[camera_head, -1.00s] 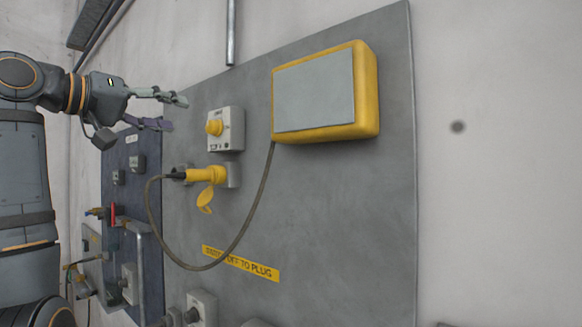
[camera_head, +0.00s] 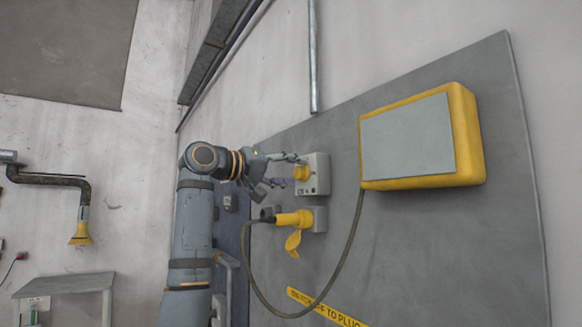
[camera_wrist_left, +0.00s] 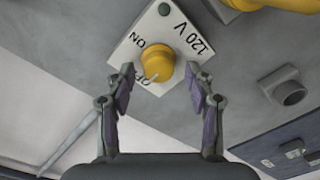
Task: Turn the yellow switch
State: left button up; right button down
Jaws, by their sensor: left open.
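The yellow switch (camera_head: 302,173) is a round knob on a pale switch box (camera_head: 318,176) fixed to the grey panel. In the left wrist view the yellow switch (camera_wrist_left: 157,62) sits between my left fingertips, with the labels ON, OFF and 120 V on the box around it (camera_wrist_left: 190,32). A white mark on the knob points toward the OFF lettering. My left gripper (camera_head: 290,170) is open, with a finger on either side of the knob; I cannot tell whether they touch it. My right gripper is not in view.
A yellow plug (camera_head: 293,219) with a hanging cap is in a socket just below the switch box. Its cable (camera_head: 335,270) loops up to a yellow-framed box (camera_head: 415,140) at the right. A yellow label strip (camera_head: 325,306) lies below.

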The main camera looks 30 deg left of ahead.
pick_arm(q)
jog(key=shift+w+d, duration=0.2)
jog(key=shift+w, duration=0.05)
jog(key=shift+d, duration=0.1)
jog(key=shift+c, duration=1.2)
grip_shut()
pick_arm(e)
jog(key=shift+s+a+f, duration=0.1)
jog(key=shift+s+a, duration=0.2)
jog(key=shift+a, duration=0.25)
